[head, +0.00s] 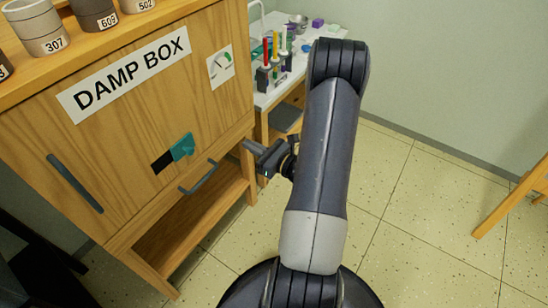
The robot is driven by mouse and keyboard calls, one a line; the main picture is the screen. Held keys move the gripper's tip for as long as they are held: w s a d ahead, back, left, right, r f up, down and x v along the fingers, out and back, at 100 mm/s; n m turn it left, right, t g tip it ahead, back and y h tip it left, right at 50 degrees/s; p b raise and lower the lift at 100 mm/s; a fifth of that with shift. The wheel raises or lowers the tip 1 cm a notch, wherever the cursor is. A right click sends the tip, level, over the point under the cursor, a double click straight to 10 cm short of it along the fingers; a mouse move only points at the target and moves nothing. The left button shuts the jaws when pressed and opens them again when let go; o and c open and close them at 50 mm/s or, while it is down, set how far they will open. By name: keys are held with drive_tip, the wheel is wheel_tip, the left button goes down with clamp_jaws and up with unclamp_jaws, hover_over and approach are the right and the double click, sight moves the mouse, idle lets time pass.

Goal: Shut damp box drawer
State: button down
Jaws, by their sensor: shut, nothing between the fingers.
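The wooden damp box (120,140) stands at the left in the head view, with a "DAMP BOX" label on its front. A dark bar handle (198,177) sits low on its front, under a teal and black latch-like piece (172,153). The handle appears to belong to the drawer, whose front is seen steeply from above; I cannot tell how far out it is. My gripper (249,146) is shut and empty, to the right of the handle and near the box's right front edge. It looks apart from the handle. My arm hides part of the floor behind it.
A longer dark handle (75,183) is on the box front at left. Numbered grey and brown pots (38,26) stand on top. A white table (285,75) with colored tools is behind. An open lower shelf (195,225) is below.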

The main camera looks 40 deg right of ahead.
drive_tip(key=v, duration=0.7)
drive_tip(key=shift+p, duration=0.4)
drive_tip(key=shift+r, duration=0.1)
